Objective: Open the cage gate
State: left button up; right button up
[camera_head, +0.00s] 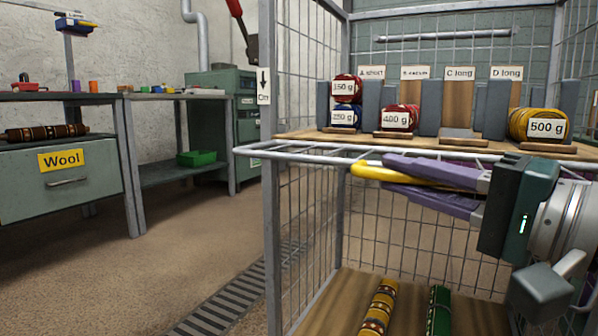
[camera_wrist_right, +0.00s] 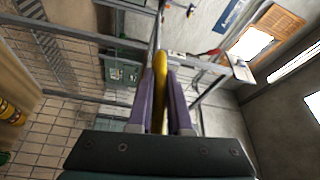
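The wire cage (camera_head: 305,200) fills the right half of the head view. A light metal rail (camera_head: 300,155) crosses its front, and its left end reaches past the grey corner post. A yellow handle (camera_head: 372,173) lies just below this rail. My right gripper (camera_head: 395,178) comes from the right, with its purple fingers above and below the handle. In the right wrist view the yellow handle (camera_wrist_right: 160,72) runs between the fingers, which look closed on it. Which bars belong to the gate is hard to tell. My left gripper is out of view.
A shelf (camera_head: 340,137) inside the cage holds labelled rolls, including a yellow one (camera_head: 535,125). Patterned rolls (camera_head: 380,308) lie on the wooden cage floor. A bench with a Wool drawer (camera_head: 62,182) stands left. The floor between is clear, with a drain grate (camera_head: 225,305).

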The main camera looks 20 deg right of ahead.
grip_shut()
dwell(0.9)
jog(key=shift+r+p, duration=0.25)
jog(key=shift+p, duration=0.15)
notch_tip(320, 180, up, 3)
jog(key=m+p, duration=0.1)
jog(key=p, duration=0.4)
jog(key=shift+m+p, duration=0.35)
jog(key=shift+m, duration=0.05)
jog(key=shift+w+d+g, duration=0.1)
jog(key=shift+g, duration=0.2)
jog(key=shift+f, duration=0.15)
